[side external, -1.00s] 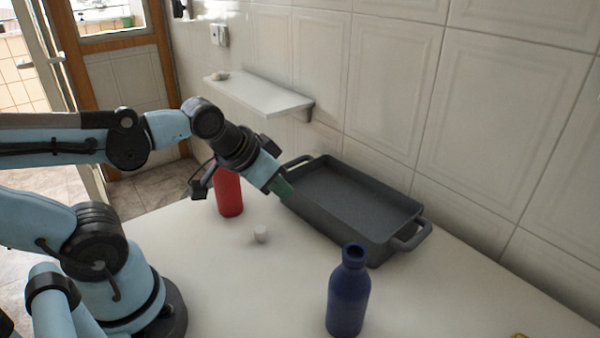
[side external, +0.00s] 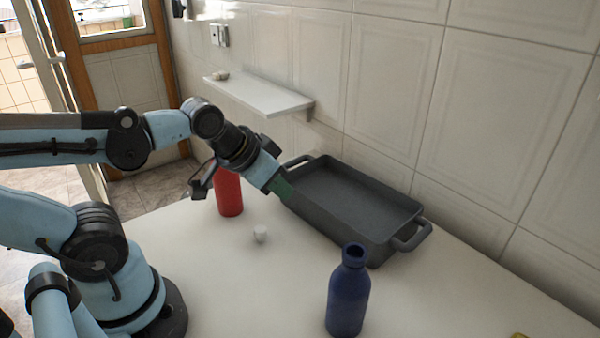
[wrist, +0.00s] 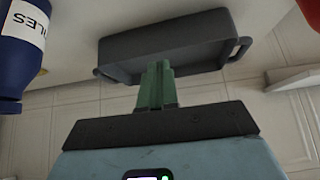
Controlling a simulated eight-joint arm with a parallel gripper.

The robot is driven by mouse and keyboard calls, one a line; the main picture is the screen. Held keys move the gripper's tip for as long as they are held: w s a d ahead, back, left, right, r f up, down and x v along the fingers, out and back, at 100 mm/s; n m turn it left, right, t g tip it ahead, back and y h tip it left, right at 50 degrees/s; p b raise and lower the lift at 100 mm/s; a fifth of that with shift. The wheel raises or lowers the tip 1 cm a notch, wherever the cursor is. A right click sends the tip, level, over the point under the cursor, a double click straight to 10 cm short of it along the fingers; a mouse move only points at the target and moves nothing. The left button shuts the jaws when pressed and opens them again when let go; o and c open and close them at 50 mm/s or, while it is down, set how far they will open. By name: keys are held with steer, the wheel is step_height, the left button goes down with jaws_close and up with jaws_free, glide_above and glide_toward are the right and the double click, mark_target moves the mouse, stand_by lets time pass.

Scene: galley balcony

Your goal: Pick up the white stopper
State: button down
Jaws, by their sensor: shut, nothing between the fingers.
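The white stopper (side external: 260,234) is a small pale piece on the white tabletop, between the red bottle and the blue bottle in the side view. My gripper (side external: 286,194) is above the table with its green fingers pointing down and right, in front of the left end of the grey pan. It is up and to the right of the stopper in the picture, apart from it. In the wrist view the green fingers (wrist: 158,68) are together with nothing between them, and the stopper does not show there.
A dark grey roasting pan (side external: 375,243) with two handles stands along the tiled wall. A red bottle (side external: 229,193) stands behind my wrist, and a blue bottle (side external: 348,295) stands at the front. A wall shelf (side external: 262,97) hangs above. The table around the stopper is clear.

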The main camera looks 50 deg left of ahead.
stand_by(0.4)
steer(key=c, duration=0.8)
jaws_free()
steer(key=shift+o, duration=0.2)
